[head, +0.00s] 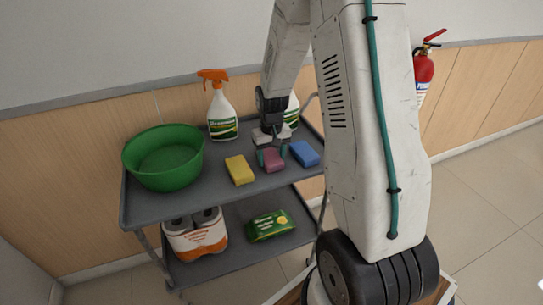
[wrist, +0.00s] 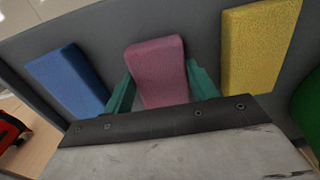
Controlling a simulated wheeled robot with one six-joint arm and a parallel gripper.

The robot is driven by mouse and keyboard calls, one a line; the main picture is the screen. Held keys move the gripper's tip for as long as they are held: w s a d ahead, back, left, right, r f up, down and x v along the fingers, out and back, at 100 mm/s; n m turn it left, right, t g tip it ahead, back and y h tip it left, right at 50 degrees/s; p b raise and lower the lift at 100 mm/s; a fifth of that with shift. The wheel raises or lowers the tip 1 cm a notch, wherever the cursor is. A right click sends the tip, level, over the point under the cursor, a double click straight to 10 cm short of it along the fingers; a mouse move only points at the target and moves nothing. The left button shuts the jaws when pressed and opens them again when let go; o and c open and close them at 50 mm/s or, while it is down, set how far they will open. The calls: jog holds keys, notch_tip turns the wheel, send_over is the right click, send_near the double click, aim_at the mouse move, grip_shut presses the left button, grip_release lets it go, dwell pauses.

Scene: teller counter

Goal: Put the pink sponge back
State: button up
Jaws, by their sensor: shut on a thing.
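The pink sponge (head: 273,160) is at the grey cart's top shelf (head: 200,203), between a yellow sponge (head: 240,170) and a blue sponge (head: 305,153). My gripper (head: 272,156) points down with its teal fingers on either side of the pink sponge. In the wrist view, the pink sponge (wrist: 157,70) sits between the two fingers of my gripper (wrist: 160,88), which is shut on it. The blue sponge (wrist: 68,78) and yellow sponge (wrist: 258,50) lie apart on either side there. Whether the pink sponge touches the shelf I cannot tell.
A green basin (head: 163,160) stands at the shelf's left. A spray bottle (head: 222,115) with an orange head stands behind, and another bottle (head: 293,108) is partly hidden by my arm. The lower shelf holds a green packet (head: 270,225) and an orange-white pack (head: 197,238). A fire extinguisher (head: 424,68) hangs at right.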

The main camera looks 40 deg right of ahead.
aim_at(271, 158)
jog(key=shift+f, duration=0.1)
jog(key=o, duration=0.9)
jog(key=shift+o, duration=0.2)
jog(key=s+a+r, duration=0.2)
jog(key=r, duration=0.7)
jog(key=s+a+r, duration=0.1)
jog(key=a+r, duration=0.1)
jog(key=r, duration=0.6)
jog(key=s+a+r+n, duration=0.1)
jog(key=s+a+r, duration=0.2)
jog(key=s, duration=0.4)
jog(key=s+a+r+n, duration=0.1)
jog(key=s+a+r, duration=0.2)
jog(key=s+a, duration=0.2)
jog(key=s+a+r+n+t, duration=0.1)
jog(key=s+a+r, duration=0.2)
jog(key=s, duration=0.8)
jog(key=shift+a, duration=0.75)
